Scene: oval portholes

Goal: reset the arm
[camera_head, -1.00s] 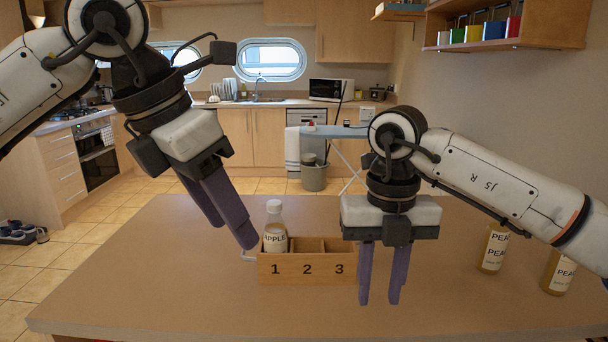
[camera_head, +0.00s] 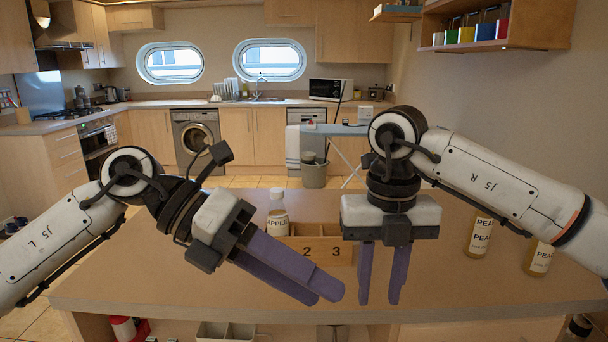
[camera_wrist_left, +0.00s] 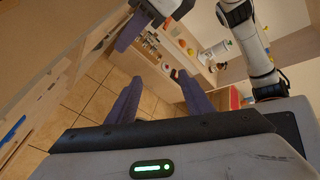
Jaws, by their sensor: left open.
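My left gripper (camera_head: 322,294) is open and empty. It slants down to the right over the table, in front of the wooden box (camera_head: 339,253), and hides the box's left front. In the left wrist view its purple fingers (camera_wrist_left: 158,98) are apart with nothing between them. My right gripper (camera_head: 379,300) hangs fingers down, just right of the box's front. Its fingers are apart and empty. The apple bottle (camera_head: 278,218) stands upright at the left end of the box, apart from both grippers. The numbers 2 and 3 show on the box.
Pear bottles (camera_head: 479,236) (camera_head: 538,258) stand at the right of the table (camera_head: 180,270), partly behind my right arm. The table's left part is mostly clear apart from my left arm. A shelf under the table holds a white bin (camera_head: 226,332).

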